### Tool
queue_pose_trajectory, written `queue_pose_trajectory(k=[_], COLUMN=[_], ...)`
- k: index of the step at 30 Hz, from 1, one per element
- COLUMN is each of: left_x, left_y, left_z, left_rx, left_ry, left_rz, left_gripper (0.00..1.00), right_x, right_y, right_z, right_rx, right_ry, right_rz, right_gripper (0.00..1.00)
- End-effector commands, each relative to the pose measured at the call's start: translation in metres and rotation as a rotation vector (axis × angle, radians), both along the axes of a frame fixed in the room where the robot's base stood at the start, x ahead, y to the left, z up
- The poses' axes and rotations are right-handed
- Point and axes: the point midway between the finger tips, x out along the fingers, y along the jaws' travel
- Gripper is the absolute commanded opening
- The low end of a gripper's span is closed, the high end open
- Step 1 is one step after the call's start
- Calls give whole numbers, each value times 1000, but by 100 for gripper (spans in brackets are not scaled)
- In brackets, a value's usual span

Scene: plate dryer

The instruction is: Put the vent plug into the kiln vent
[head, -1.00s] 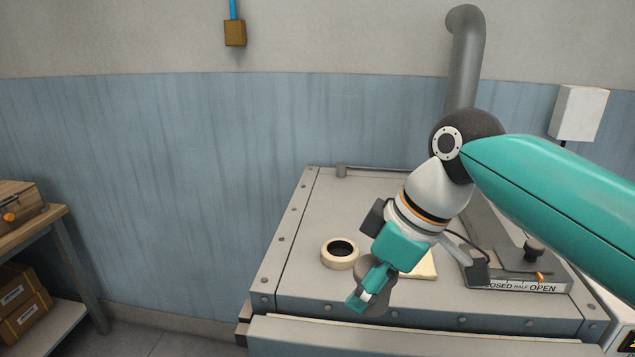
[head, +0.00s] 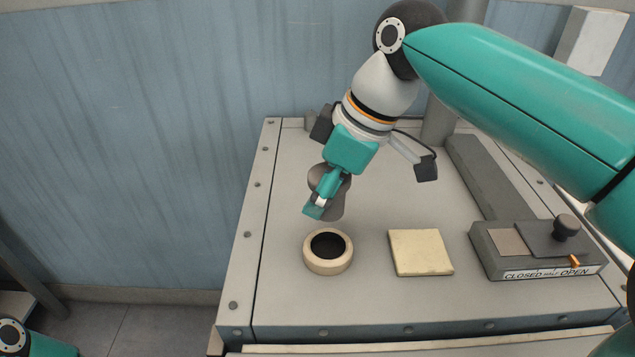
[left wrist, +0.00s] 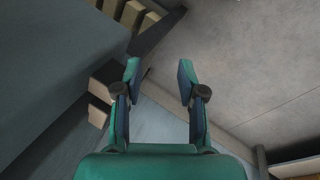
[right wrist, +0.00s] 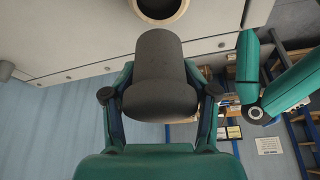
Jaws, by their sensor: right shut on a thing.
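The kiln vent is a cream ring around a dark round hole (head: 311,263) on the kiln's grey top, and part of it shows at the top of the right wrist view (right wrist: 172,17). My right gripper (head: 318,203) is shut on the vent plug (head: 331,208), a dark grey tapered piece. The plug fills the middle of the right wrist view (right wrist: 160,75), its narrower end toward the vent. In the head view the plug is held above and behind the vent, apart from it. My left gripper (left wrist: 158,85) is open and empty over the floor.
A cream square pad (head: 420,252) lies right of the vent. Further right is a damper slide (head: 535,250) with a black knob and a label reading CLOSED, HALF, OPEN. A grey pipe (head: 438,130) rises at the back. The kiln top (head: 290,300) around the vent is clear.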

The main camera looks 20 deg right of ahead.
Motion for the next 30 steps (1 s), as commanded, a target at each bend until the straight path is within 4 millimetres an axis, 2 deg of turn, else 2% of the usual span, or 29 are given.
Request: queue_pose_trajectory(k=[30], left_x=[0], left_y=[0], left_z=[-57], left_rx=[0], left_ry=[0], left_rz=[0], left_gripper=[40], right_x=[0], right_y=[-2], right_z=[-58], right_rx=[1], right_ry=[-1], right_rz=[-4], right_gripper=[14])
